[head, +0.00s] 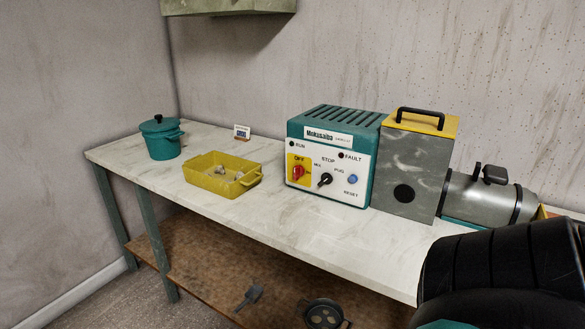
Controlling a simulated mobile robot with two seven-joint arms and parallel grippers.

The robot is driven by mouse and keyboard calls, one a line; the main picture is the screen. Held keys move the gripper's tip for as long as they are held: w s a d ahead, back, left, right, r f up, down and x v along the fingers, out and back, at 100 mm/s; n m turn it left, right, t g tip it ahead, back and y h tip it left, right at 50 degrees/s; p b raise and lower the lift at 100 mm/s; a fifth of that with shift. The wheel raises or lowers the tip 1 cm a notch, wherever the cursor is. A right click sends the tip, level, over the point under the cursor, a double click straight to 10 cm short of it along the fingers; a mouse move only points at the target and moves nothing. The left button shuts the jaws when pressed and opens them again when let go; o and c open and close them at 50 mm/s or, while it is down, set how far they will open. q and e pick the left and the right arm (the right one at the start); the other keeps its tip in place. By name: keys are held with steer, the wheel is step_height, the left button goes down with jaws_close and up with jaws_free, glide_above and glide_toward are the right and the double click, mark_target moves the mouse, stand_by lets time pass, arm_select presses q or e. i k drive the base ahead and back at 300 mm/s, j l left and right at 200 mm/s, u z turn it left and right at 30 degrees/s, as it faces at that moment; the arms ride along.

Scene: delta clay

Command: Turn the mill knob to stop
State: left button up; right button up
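The mill's control box (352,122) is teal with a white front panel and stands on the bench. Its black knob (325,180) sits below the labels MIX, STOP and PUG. The knob looks turned at a slant, not straight up, but it is too small to tell surely which label it points to. A red switch (297,173) on a yellow plate marked OFF is left of it. A blue RESET button (352,179) is right of it. The RUN and FAULT lamps look dark. Neither gripper is in view, and nothing touches the knob.
The grey mill housing (413,165) with yellow top and a metal barrel (465,198) stand right of the box. A yellow tray (212,182) and teal pot (161,139) are on the left. The white bench top (290,226) is clear before the panel. My dark arm part fills the lower right.

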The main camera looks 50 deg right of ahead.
mark_target(327, 178)
steer(key=z, duration=1.9)
steer(key=i+j, duration=0.1)
steer(key=j, duration=0.55)
steer(key=i+u, duration=0.05)
